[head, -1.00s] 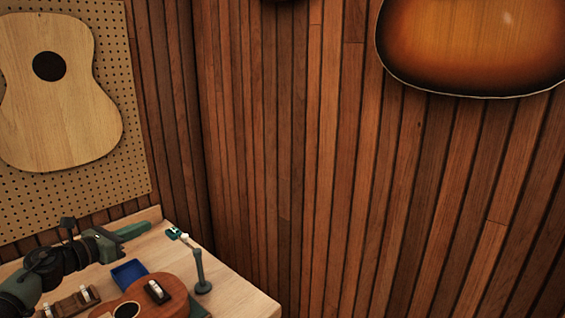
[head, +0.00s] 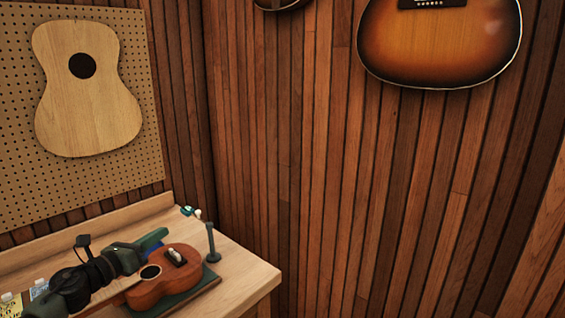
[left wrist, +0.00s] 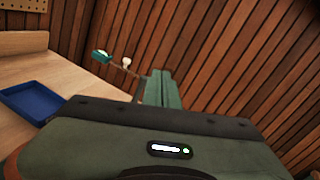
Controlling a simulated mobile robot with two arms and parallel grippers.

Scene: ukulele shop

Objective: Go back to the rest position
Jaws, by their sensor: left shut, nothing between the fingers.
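My left arm comes in from the left in the head view, and its green gripper (head: 153,239) is over the workbench. Its fingers are shut with nothing between them. In the left wrist view the shut fingers (left wrist: 160,87) point away past the bench toward the slatted wall. A brown ukulele (head: 178,270) lies on a dark green mat (head: 205,286) on the bench, just in front of the gripper in the picture. My arm hides part of its neck side. My right gripper is in neither view.
The wooden bench (head: 248,266) also holds a dark post (head: 211,243) with a teal-tipped arm. A blue tray (left wrist: 32,103) is at left in the left wrist view. A guitar body (head: 88,115) hangs on the pegboard, and a sunburst guitar (head: 440,50) hangs on the wall.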

